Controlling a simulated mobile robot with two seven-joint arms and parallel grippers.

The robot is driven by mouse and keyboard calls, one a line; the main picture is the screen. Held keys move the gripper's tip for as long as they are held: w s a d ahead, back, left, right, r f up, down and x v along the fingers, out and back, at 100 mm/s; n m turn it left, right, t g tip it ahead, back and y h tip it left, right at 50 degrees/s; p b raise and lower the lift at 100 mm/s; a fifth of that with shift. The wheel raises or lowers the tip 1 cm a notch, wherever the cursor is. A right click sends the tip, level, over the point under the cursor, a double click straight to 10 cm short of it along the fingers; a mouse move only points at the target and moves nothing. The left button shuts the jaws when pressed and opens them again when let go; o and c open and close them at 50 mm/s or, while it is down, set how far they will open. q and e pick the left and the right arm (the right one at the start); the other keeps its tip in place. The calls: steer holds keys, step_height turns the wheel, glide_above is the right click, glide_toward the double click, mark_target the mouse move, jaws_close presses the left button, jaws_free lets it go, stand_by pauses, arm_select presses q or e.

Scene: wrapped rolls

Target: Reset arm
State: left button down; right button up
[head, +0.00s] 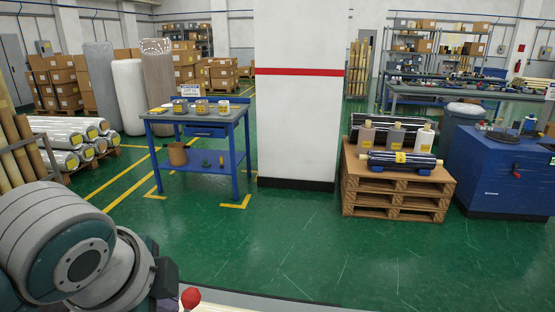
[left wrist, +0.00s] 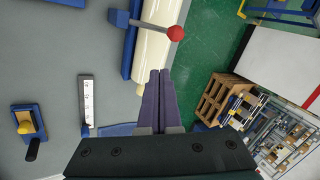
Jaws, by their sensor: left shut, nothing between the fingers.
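My left arm comes in at the lower left of the head view, and part of my left gripper (head: 166,280) shows at its end, by a red ball knob (head: 190,298). In the left wrist view, the purple fingers of my left gripper (left wrist: 159,76) are closed together with nothing between them. They point towards a cream roll (left wrist: 152,45) on a blue support. A lever with the red ball knob (left wrist: 176,33) crosses over this roll. My right gripper is not in view.
A grey worktop (left wrist: 60,70) holds a ruler (left wrist: 87,100) and a blue tool with a yellow knob (left wrist: 28,122). Ahead stand a blue table (head: 205,122), a white pillar (head: 300,110) and a pallet stack (head: 395,190) with wrapped rolls. Green floor between them is clear.

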arm_select(q)
steer(key=s+a+r+n+g, duration=0.1)
steer(key=s+r+n+g, duration=0.1)
steer(key=s+n, duration=1.35)
steer(key=s+r+m+p, duration=0.1)
steer(key=s+r+p, duration=0.1)
steer(key=r+p, duration=0.9)
steer(key=s+r+m+p, duration=0.1)
steer(key=s+r+p, duration=0.1)
steer(key=r+p, duration=0.9)
steer(key=shift+s+a+r+m+h, duration=0.25)
steer(key=shift+a+m+h, duration=0.05)
steer(key=shift+m+h, duration=0.1)
